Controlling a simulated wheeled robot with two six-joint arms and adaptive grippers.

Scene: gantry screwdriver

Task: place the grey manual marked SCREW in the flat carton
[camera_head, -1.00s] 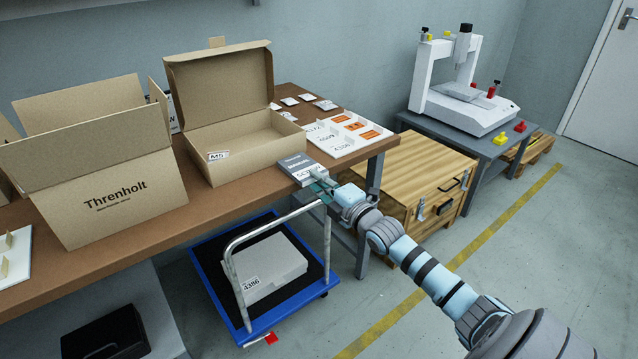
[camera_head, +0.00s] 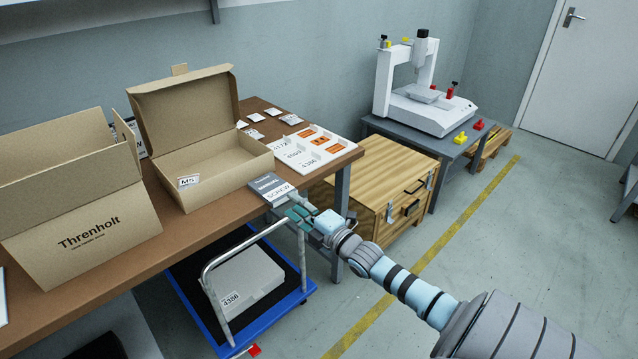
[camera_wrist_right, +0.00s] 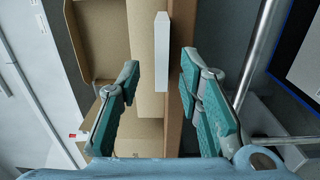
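The grey manual marked SCREW (camera_head: 268,190) lies flat on the brown table at its front edge, just right of the open flat carton (camera_head: 218,176). My right gripper (camera_head: 296,208) is at the manual's near right corner. In the right wrist view its two teal fingers (camera_wrist_right: 160,75) are spread apart, with a pale narrow strip, apparently the manual's edge (camera_wrist_right: 162,50), between and beyond the tips. Contact cannot be told. My left gripper is not in view.
A white tray with orange cards (camera_head: 318,147) lies behind the manual. A blue cart (camera_head: 285,310) with a handle stands below the table edge, near my gripper. A wooden crate (camera_head: 385,180) is to the right.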

